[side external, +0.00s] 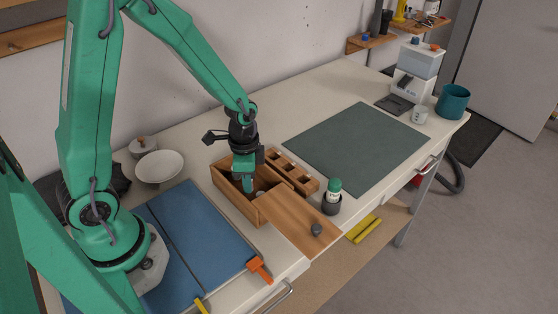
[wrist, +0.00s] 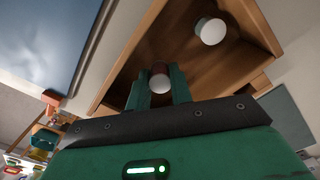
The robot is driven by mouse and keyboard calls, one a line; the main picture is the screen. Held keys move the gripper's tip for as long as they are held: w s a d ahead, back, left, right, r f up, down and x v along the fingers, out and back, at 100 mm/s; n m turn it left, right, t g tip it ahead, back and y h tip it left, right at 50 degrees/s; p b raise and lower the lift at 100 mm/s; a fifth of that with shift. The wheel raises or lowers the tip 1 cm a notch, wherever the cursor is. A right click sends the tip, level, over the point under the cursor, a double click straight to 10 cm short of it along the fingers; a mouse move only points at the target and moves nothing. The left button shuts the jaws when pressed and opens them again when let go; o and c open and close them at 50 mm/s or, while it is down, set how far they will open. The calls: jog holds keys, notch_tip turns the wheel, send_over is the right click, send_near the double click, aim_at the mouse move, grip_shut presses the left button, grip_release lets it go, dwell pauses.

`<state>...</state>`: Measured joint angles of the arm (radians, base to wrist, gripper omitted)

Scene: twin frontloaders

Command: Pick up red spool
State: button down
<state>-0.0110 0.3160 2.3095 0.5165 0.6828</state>
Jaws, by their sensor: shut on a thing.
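My gripper (side external: 248,186) reaches down into an open wooden box (side external: 235,204) on the bench. In the wrist view its two green fingers (wrist: 159,80) are shut on the red spool (wrist: 159,69), a small dark red piece with a white end. The spool is between the fingertips, over the box interior; I cannot tell whether it touches the floor. A second white-ended piece (wrist: 211,32) lies in the box, apart from the fingers. In the side view the held spool is hidden by the gripper and box.
A wooden lid (side external: 290,218) with a dark knob (side external: 316,229) extends from the box towards the bench front. A compartmented wooden tray (side external: 303,184) and a green-topped bottle (side external: 334,187) stand close right. A blue board (side external: 205,240) lies left. The green mat (side external: 357,145) is clear.

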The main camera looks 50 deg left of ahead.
jog(key=r, duration=0.3)
jog(key=shift+s+d, duration=0.15)
jog(key=shift+d, duration=0.25)
jog(key=s+d+r, duration=0.5)
jog(key=d+r, duration=0.1)
jog(key=d, duration=0.3)
jog(key=shift+s+d, duration=0.15)
jog(key=shift+s, duration=0.15)
